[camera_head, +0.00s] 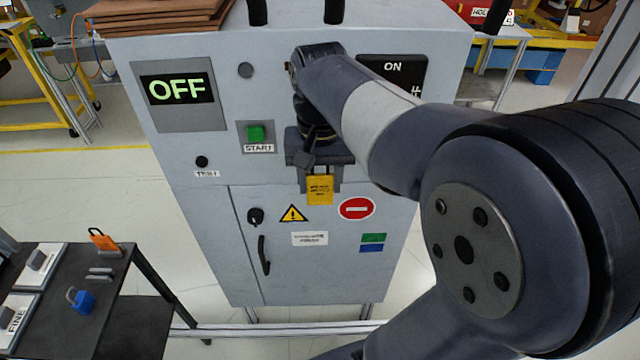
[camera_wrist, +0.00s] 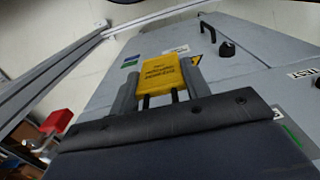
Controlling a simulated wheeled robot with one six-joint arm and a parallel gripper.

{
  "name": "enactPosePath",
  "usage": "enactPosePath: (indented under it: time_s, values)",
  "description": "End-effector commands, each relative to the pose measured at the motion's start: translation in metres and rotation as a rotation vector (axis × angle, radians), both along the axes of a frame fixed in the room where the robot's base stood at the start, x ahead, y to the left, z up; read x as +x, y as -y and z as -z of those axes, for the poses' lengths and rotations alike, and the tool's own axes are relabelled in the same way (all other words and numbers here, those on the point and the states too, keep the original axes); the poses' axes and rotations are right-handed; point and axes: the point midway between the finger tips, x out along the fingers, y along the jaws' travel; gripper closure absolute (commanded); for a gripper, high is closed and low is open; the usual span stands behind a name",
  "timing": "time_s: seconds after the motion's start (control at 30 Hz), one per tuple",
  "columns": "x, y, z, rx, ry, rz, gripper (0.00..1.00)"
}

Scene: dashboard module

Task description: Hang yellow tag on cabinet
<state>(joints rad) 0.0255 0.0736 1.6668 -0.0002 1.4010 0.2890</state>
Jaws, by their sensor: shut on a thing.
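The yellow tag (camera_head: 320,190) with dark print is held by my gripper (camera_head: 319,172) in front of the grey cabinet (camera_head: 200,262). In the wrist view the tag (camera_wrist: 161,72) sits between the two fingers of my gripper (camera_wrist: 160,90), and the cabinet (camera_wrist: 262,62) lies beyond it. The cabinet door has a black handle (camera_head: 264,255) and a black knob (camera_head: 255,216) at its left. I cannot tell whether the tag touches the cabinet. My arm hides part of the cabinet's upper front.
The cabinet front carries an OFF display (camera_head: 178,91), a green START button (camera_head: 256,134), an ON/OFF plate (camera_head: 392,68) and several stickers. A dark side table (camera_head: 45,335) at lower left holds an orange padlock (camera_head: 102,240) and a blue padlock (camera_head: 81,301).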

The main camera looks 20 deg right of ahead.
Motion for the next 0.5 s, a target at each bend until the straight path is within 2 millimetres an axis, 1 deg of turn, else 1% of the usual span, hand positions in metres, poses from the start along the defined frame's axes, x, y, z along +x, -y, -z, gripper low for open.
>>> enactPosePath:
  time_s: [0.5]
  values:
    - [0.030,0.010,0.003,0.000,-0.001,0.000,0.80]
